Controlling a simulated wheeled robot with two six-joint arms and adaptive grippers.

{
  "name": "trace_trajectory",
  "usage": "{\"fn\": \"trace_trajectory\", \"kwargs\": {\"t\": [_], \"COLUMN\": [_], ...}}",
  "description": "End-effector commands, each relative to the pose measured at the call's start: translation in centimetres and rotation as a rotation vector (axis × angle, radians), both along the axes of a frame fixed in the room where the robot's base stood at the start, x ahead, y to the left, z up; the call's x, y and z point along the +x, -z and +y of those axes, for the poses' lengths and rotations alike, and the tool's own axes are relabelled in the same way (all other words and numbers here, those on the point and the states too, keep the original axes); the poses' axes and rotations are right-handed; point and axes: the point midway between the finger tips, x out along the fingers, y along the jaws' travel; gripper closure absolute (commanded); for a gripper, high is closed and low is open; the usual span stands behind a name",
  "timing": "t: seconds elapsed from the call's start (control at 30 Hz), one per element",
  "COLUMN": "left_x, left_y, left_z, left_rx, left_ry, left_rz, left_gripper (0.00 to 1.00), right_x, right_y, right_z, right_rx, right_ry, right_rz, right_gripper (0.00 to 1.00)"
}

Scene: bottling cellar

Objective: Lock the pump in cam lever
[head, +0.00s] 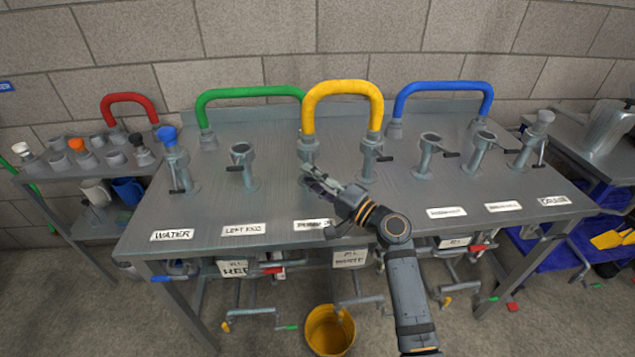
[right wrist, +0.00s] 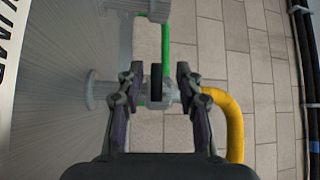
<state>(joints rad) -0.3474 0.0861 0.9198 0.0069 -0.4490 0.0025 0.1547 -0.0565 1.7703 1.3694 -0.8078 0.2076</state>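The pump post (head: 308,150) stands behind the partly covered label reading PUMP (head: 313,224). The left end of the yellow hose (head: 343,88) sits on this post. My right gripper (head: 318,181) is in front of the post and covers its lower part and lever in the head view. In the right wrist view the gripper (right wrist: 157,78) is open, with a dark cam lever (right wrist: 156,81) between its fingers and gaps on both sides. The yellow hose (right wrist: 234,125) shows right of the fingers. Whether the lever is locked cannot be told. My left gripper is not in view.
Posts with levers flank the work area: one under the yellow hose's right end (head: 368,160), others left (head: 242,165) and right (head: 425,155). Green (head: 250,93) and blue (head: 445,86) hoses arch behind. A yellow bucket (head: 329,331) stands on the floor.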

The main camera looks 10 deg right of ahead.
Motion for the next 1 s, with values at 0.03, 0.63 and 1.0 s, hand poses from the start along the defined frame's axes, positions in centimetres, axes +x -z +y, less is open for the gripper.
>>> {"fn": "trace_trajectory", "kwargs": {"t": [0.03,0.63,1.0], "left_x": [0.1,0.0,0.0], "left_y": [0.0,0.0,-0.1], "left_z": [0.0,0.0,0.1], "left_rx": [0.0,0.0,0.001], "left_ry": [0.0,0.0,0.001], "left_rz": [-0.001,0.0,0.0], "left_gripper": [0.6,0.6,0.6], "right_x": [-0.3,-8.0,-8.3], "right_y": [0.2,1.8,1.7], "right_z": [-0.3,-8.1,-8.4], "right_rx": [-0.002,-0.004,-0.005], "right_ry": [0.001,-0.001,-0.001], "right_rz": [0.001,0.002,0.001], "right_gripper": [0.64,0.64,0.71]}}
